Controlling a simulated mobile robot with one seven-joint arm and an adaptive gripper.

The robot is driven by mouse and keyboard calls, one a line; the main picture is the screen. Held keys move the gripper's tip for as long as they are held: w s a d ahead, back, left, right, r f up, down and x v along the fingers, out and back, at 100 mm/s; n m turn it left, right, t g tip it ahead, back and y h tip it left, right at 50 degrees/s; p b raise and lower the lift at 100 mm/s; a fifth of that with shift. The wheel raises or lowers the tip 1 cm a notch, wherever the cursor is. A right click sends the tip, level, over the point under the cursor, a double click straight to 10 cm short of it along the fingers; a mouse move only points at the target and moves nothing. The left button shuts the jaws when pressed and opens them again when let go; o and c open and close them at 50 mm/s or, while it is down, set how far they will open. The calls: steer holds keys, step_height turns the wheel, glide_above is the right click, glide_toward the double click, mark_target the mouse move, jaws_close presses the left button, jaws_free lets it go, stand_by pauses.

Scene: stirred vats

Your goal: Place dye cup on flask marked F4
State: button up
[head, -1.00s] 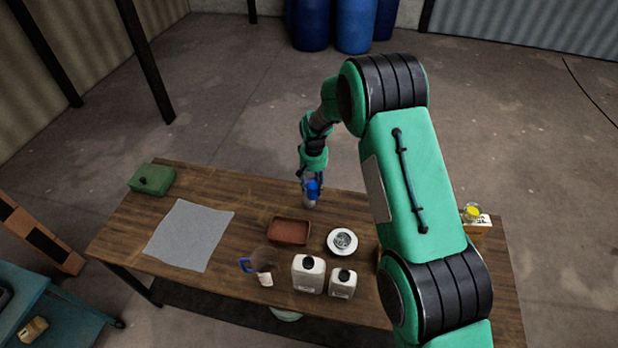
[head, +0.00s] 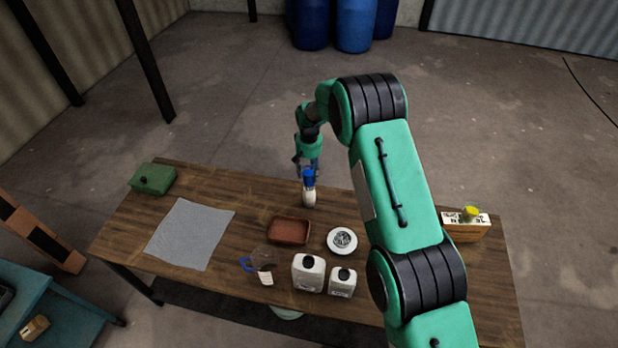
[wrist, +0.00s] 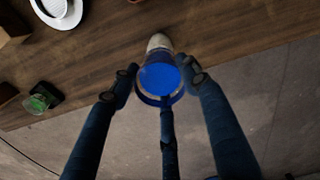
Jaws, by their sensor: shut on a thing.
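My gripper (head: 309,174) is shut on a blue cup (wrist: 160,78), its fingers on either side of it in the wrist view. The cup also shows small in the head view (head: 308,175). A pale flask (head: 309,196) stands near the table's far edge, directly below the cup in the head view. In the wrist view the flask (wrist: 160,42) shows just past the cup's rim, partly hidden by it. I cannot tell whether cup and flask touch. No marking can be read on the flask.
A brown tray (head: 289,231), a white round dish (head: 342,241), two white jugs (head: 308,273) and a clear blue-handled pitcher (head: 262,262) stand nearer. A labelled block (head: 465,231) with a yellow-topped item (head: 470,212) is right. A grey cloth (head: 190,233) lies left.

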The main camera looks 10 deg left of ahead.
mark_target(309, 170)
steer(key=shift+f+p, duration=0.35)
steer(key=shift+f, duration=1.4)
steer(key=shift+f, duration=0.15)
steer(key=o, duration=1.3)
steer(key=shift+r+b, duration=0.8)
steer(key=shift+r, duration=5.35)
